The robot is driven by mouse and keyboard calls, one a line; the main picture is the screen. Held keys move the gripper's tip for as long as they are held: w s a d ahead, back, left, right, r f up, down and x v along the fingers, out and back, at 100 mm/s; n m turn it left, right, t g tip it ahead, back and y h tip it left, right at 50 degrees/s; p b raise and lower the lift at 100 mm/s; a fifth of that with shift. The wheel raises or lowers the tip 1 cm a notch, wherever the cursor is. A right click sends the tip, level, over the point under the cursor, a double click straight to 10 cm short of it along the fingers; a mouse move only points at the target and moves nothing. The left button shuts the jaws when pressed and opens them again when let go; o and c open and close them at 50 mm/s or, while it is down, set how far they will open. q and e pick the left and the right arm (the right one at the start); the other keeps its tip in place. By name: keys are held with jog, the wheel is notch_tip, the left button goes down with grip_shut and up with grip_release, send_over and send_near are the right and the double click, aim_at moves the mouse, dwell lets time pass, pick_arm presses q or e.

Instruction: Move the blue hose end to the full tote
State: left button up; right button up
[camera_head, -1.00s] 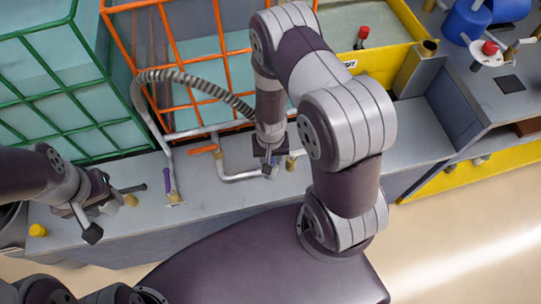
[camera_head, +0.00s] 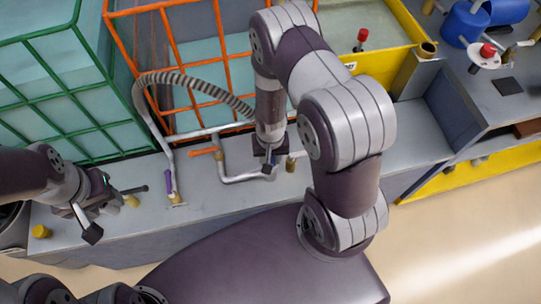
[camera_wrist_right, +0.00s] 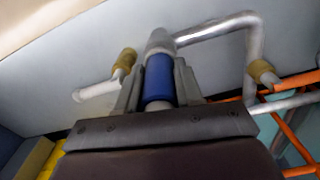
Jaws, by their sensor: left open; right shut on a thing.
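My right gripper (camera_head: 269,163) is shut on the blue hose end (camera_wrist_right: 158,80), whose blue collar sits between the fingers in the right wrist view. Its metal tip is at the end of a bent silver pipe (camera_head: 240,178); I cannot tell whether they are joined. A tote in a green cage (camera_head: 75,95) stands at the left, pale teal over most of its height. A tote in an orange cage (camera_head: 200,60) stands beside it, with teal showing lower down. My left gripper (camera_head: 98,208) is open near a dark-handled brass valve (camera_head: 131,199) before the green cage.
A grey ribbed hose (camera_head: 190,78) arches in front of the orange cage to a purple-collared end (camera_head: 168,180). An orange-handled valve (camera_head: 204,151) and a brass fitting (camera_head: 291,165) stand nearby. A yellow tray (camera_head: 385,62) is at the right. The grey ledge (camera_head: 110,232) is clear in front.

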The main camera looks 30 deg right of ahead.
jog(key=shift+r+p, duration=2.1)
jog(key=shift+r, duration=0.45)
